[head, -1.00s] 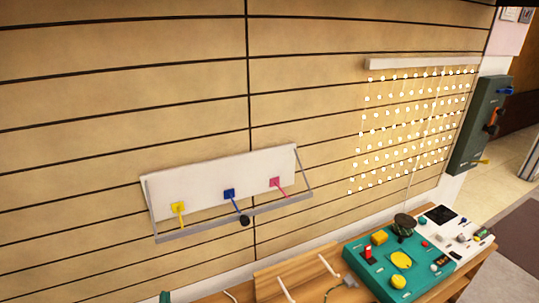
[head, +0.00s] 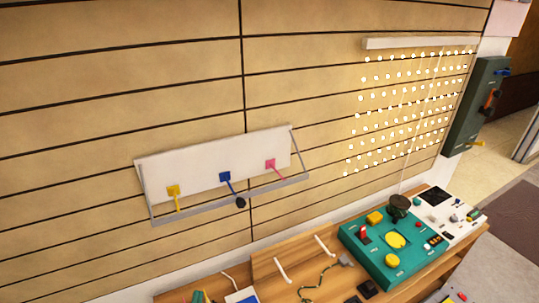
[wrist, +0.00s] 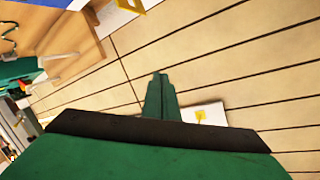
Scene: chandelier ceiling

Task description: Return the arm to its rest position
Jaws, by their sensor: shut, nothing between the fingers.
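My gripper (wrist: 160,78) shows in the wrist view as two green fingers pressed together, with nothing between them. Its wide green body and dark band fill the bottom of that view. The fingers point toward the slatted wall and look clear of it. Part of a white panel with a yellow switch (wrist: 201,116) shows just right of the fingers. My arm and gripper do not show in the head view.
In the head view, a white wall panel (head: 200,173) carries yellow, blue and pink levers. A wooden desk (head: 270,262) below holds a teal control box (head: 372,258) and a white box (head: 460,222). A light grid and a dark green box (head: 478,105) are on the right.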

